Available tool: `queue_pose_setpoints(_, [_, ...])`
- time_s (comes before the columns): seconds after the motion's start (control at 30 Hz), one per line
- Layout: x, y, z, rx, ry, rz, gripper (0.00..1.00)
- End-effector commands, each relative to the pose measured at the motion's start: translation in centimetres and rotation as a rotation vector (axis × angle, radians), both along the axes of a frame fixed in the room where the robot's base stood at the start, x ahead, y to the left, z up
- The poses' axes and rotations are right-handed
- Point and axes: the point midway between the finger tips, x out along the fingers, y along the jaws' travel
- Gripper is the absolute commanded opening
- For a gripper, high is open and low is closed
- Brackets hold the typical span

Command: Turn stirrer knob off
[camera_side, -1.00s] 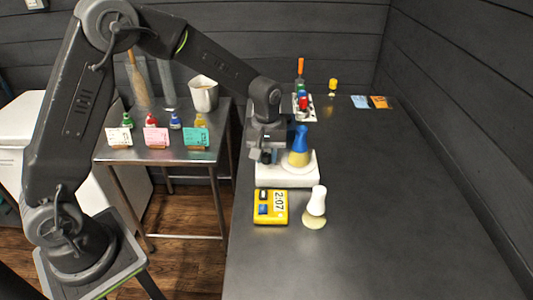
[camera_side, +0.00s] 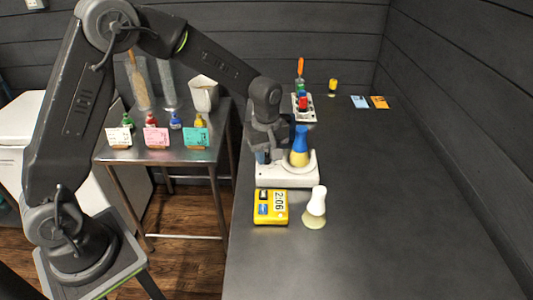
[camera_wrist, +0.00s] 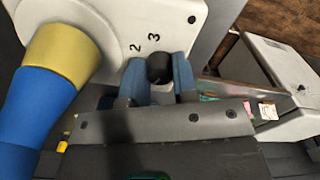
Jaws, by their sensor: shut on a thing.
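The white stirrer (camera_side: 287,178) stands on the dark bench, with printed numbers 2 and 3 on its top in the wrist view (camera_wrist: 112,22). A flask with a blue upper part and yellow lower part (camera_side: 300,147) stands on it; it also shows in the wrist view (camera_wrist: 62,55). My gripper (camera_wrist: 160,75) is at the left part of the stirrer, beside the flask, its blue-grey fingers shut on the dark round stirrer knob (camera_wrist: 159,66). The knob's pointer cannot be made out. In the side view the gripper hides the knob.
A yellow timer (camera_side: 270,207) and a white-topped flask (camera_side: 315,208) stand in front of the stirrer. A white rack (camera_side: 303,106) with coloured items is behind it. A side table (camera_side: 160,155) holds bottles and cards.

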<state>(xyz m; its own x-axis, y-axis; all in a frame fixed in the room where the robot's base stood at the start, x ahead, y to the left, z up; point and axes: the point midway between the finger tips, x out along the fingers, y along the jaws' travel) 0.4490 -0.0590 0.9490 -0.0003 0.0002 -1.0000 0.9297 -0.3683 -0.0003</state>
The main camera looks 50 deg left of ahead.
Motion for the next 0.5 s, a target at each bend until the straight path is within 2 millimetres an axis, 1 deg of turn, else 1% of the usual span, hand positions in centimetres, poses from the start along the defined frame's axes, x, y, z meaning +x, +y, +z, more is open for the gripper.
queue_pose_setpoints(0.2, [-0.02,-0.02,-0.01,-0.001,0.001,0.001,0.03])
queue_pose_setpoints(0.23, [-0.02,-0.02,-0.01,-0.001,0.001,0.001,0.28])
queue_pose_setpoints(0.5, [-0.02,-0.01,-0.01,0.0,0.0,0.0,0.52])
